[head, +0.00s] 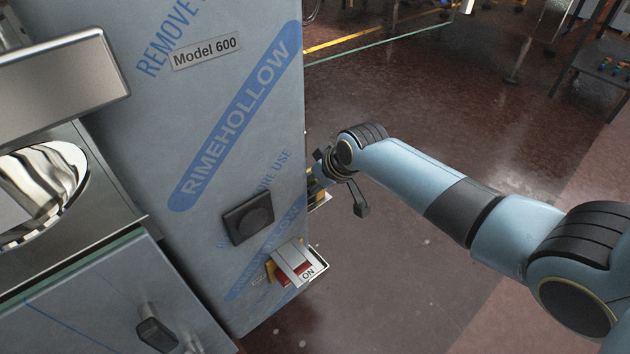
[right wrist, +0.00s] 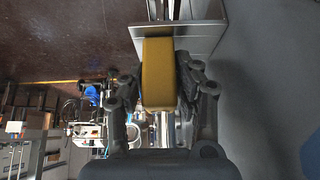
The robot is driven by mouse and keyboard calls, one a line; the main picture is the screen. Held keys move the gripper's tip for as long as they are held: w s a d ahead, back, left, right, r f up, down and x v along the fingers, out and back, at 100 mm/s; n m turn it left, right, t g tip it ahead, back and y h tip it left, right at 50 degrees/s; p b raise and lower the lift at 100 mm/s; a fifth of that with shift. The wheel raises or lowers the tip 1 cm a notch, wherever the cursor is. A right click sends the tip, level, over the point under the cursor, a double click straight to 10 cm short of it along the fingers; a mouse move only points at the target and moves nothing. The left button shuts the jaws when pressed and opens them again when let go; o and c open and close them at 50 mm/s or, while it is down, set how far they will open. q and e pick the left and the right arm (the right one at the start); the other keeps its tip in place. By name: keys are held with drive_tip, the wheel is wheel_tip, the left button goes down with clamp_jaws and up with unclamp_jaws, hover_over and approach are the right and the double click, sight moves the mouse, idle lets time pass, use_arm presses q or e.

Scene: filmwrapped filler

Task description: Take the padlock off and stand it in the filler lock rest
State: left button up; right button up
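The yellow padlock (right wrist: 158,75) shows in the right wrist view as a rounded block between the two dark fingers of my right gripper (right wrist: 160,85). The fingers flank it closely and look shut on it. Its shackle cannot be made out clearly. A grey metal ledge (right wrist: 205,38), perhaps the filler lock rest, lies just beyond the padlock; whether they touch is unclear. In the head view my right gripper (head: 323,172) is at the machine's right edge, partly hidden behind it, with a little yellow showing. A red and yellow switch (head: 292,268) marked ON shows no padlock. My left gripper is not visible.
The film-wrapped grey filler cabinet (head: 215,120) fills the left of the head view. A steel opening (head: 45,190) and a door with a dark latch (head: 155,333) are lower left. Open floor (head: 400,270) lies right.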

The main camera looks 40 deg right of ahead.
drive_tip(key=o, duration=0.4)
drive_tip(key=shift+o, duration=0.2)
drive_tip(key=v, duration=1.2)
drive_tip(key=shift+f, duration=0.1)
